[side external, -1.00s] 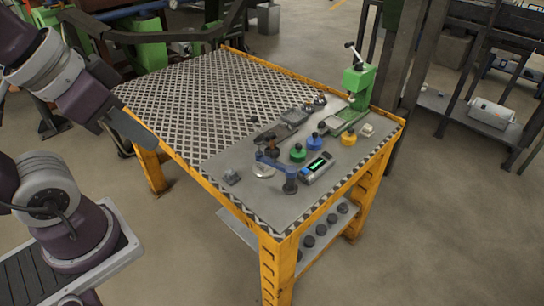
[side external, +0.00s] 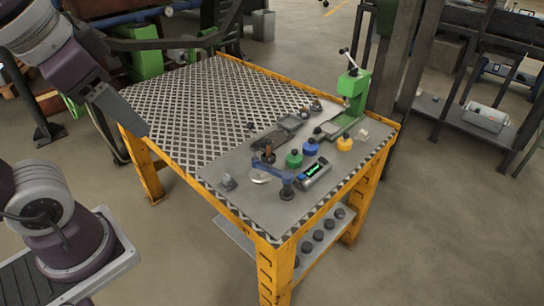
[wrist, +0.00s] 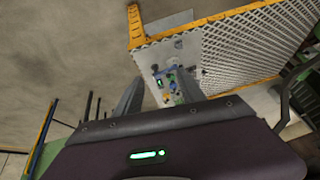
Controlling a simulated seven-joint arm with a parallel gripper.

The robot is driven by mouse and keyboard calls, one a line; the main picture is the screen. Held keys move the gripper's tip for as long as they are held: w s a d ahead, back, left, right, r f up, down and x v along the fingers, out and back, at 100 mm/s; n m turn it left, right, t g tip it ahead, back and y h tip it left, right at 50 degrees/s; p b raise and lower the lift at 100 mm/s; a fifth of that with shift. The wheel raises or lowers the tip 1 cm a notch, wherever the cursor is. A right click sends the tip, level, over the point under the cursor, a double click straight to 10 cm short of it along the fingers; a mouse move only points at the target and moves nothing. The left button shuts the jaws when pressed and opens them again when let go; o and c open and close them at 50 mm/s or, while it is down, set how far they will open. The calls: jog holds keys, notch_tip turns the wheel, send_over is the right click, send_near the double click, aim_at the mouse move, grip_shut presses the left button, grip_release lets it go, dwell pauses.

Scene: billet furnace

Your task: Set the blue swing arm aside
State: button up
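The blue swing arm (side external: 270,168) is on the grey plate area of the workbench, on a dark post near the front. It lies roughly level over a pale round disc (side external: 259,176). In the wrist view the swing arm is too small to tell apart from the other small parts. My gripper (wrist: 158,88) is open and empty, its two fingers apart. In the side view it hangs at the upper left, off the table's left edge and well away from the swing arm.
Green (side external: 294,158), blue (side external: 310,147) and yellow (side external: 345,143) knobs and a display device (side external: 314,172) sit close to the swing arm. A green lever press (side external: 352,90) stands behind. The patterned left part of the yellow-framed workbench (side external: 190,95) is clear.

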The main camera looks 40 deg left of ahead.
jog(key=w+a+f+m+g+y, duration=0.1)
jog(key=w+a+f+m+y, duration=0.1)
jog(key=w+a+m+y, duration=0.35)
jog(key=w+a+f+m+g+y, duration=0.1)
jog(key=w+a+f+m+y, duration=0.1)
jog(key=a, duration=0.6)
notch_tip(320, 180, up, 5)
jog(key=m+t, duration=1.3)
jog(key=m, duration=0.8)
send_over(269, 162)
jog(key=s, duration=0.3)
jog(key=shift+h, duration=0.85)
jog(key=f, duration=3.2)
jog(key=shift+w+d+f, duration=0.2)
jog(key=shift+w+d, duration=0.15)
jog(key=shift+d, duration=0.05)
jog(key=x, duration=0.6)
jog(key=shift+w, duration=0.4)
jog(key=shift+a+r, duration=0.1)
jog(key=shift+a, duration=0.05)
grip_shut()
